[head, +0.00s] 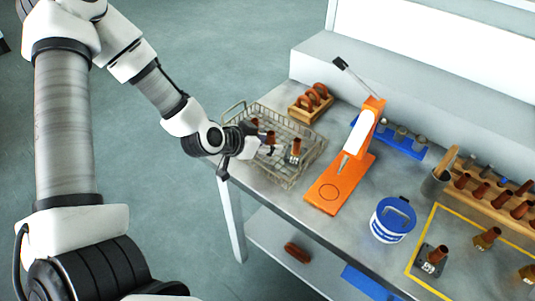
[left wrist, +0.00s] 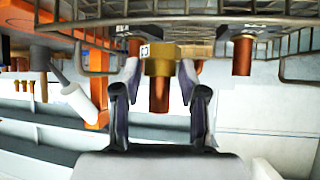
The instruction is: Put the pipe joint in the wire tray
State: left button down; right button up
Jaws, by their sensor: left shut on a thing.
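The wire tray (head: 309,161) stands on the bench at its left end. My left gripper (head: 280,151) reaches into it from the left. It is shut on a pipe joint (head: 295,149), which has a brass body, a pale label and a copper tube pointing up. In the left wrist view, which is upside down, the pipe joint (left wrist: 160,68) sits between the two fingers, close to the mesh of the wire tray (left wrist: 205,19). I cannot tell whether its base touches the mesh. Other copper-tubed joints (left wrist: 243,55) stand in the tray. My right gripper is out of view.
An orange press (head: 330,190) stands right of the tray, with a wooden holder of copper rings (head: 309,105) behind the tray. A blue tub (head: 393,220) is farther right. Several joints (head: 433,260) stand in a yellow-outlined area. A brown part (head: 297,252) lies on the lower shelf.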

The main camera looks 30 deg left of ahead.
pick_arm(q)
jog(key=shift+w+a+f, duration=0.15)
jog(key=shift+w+a, duration=0.15)
jog(key=shift+w, duration=0.3)
jog(key=shift+w+a+f, duration=0.1)
jog(key=shift+w+a, duration=0.2)
jog(key=shift+w, duration=0.25)
jog(key=f+b, duration=0.1)
jog(key=b, duration=0.1)
jog(key=f+b, duration=0.2)
jog(key=shift+s+f, duration=0.2)
jog(key=shift+f, duration=0.1)
jog(key=shift+r, duration=0.15)
jog(key=c, duration=0.6)
grip_release()
jog(key=shift+c, duration=0.2)
